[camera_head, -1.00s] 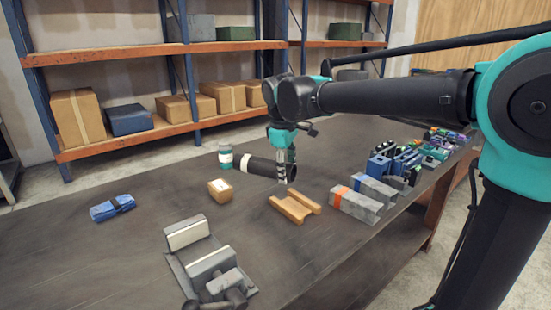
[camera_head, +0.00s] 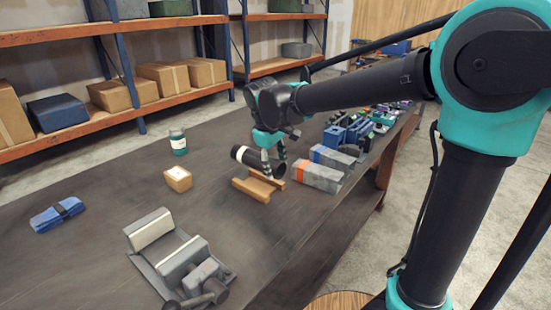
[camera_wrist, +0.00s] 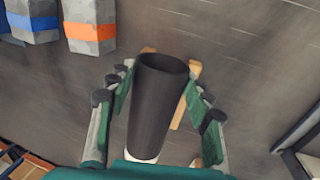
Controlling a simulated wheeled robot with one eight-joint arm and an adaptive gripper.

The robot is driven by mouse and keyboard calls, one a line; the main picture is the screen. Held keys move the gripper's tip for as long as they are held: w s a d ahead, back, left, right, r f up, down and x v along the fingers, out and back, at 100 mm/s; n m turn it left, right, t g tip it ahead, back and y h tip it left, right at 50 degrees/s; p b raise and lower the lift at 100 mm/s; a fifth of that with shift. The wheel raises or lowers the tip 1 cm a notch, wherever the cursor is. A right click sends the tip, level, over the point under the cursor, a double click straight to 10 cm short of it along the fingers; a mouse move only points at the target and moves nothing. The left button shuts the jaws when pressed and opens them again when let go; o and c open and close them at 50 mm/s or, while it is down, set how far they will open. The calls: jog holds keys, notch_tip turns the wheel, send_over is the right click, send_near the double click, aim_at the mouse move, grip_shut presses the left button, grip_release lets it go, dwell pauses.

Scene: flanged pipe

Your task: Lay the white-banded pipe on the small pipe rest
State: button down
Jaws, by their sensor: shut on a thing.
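The black pipe (camera_head: 255,160) has a white band (camera_head: 237,152) near its left end. My gripper (camera_head: 268,158) is shut on the pipe near its middle. The pipe is over the small wooden pipe rest (camera_head: 252,190), which has two parallel rails. I cannot tell whether the pipe touches the rails. In the wrist view the pipe (camera_wrist: 156,95) lies between my gripper's green fingers (camera_wrist: 158,105). There its open end points away from me, and the white band (camera_wrist: 143,160) shows partly at the bottom. The rest (camera_wrist: 194,72) shows on both sides behind the pipe, mostly hidden by it.
Grey blocks with an orange band (camera_head: 303,176) and a blue band (camera_head: 330,157) lie right of the rest. A small box (camera_head: 178,180), a jar (camera_head: 178,143), a grey vise (camera_head: 180,262) and a blue bundle (camera_head: 57,216) stand left. The table front of the rest is clear.

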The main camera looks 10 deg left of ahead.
jog(key=shift+s+a+x, duration=0.1)
jog(key=shift+s+x, duration=0.1)
jog(key=shift+x, duration=0.8)
jog(key=shift+s+a+x, duration=0.15)
jog(key=shift+s+x, duration=0.05)
jog(key=shift+x, duration=0.8)
jog(key=shift+s+a+x, duration=0.1)
jog(key=shift+s+x, duration=0.05)
jog(key=shift+x, duration=0.8)
jog(key=shift+s+f, duration=0.1)
jog(key=shift+f, duration=0.35)
jog(key=c, duration=0.5)
grip_release()
jog(key=shift+c, duration=0.2)
jog(key=shift+o, duration=0.3)
jog(key=o, duration=0.5)
jog(key=shift+w+d+r+v, duration=0.1)
jog(key=shift+w+d+v, duration=0.2)
jog(key=shift+v, duration=1.65)
jog(key=shift+w+d+r+v, duration=0.15)
jog(key=shift+w+v, duration=0.3)
jog(key=shift+v, duration=1.5)
jog(key=shift+w+d+r+v, duration=0.1)
jog(key=shift+w+d+v, duration=0.2)
jog(key=shift+v, duration=1.65)
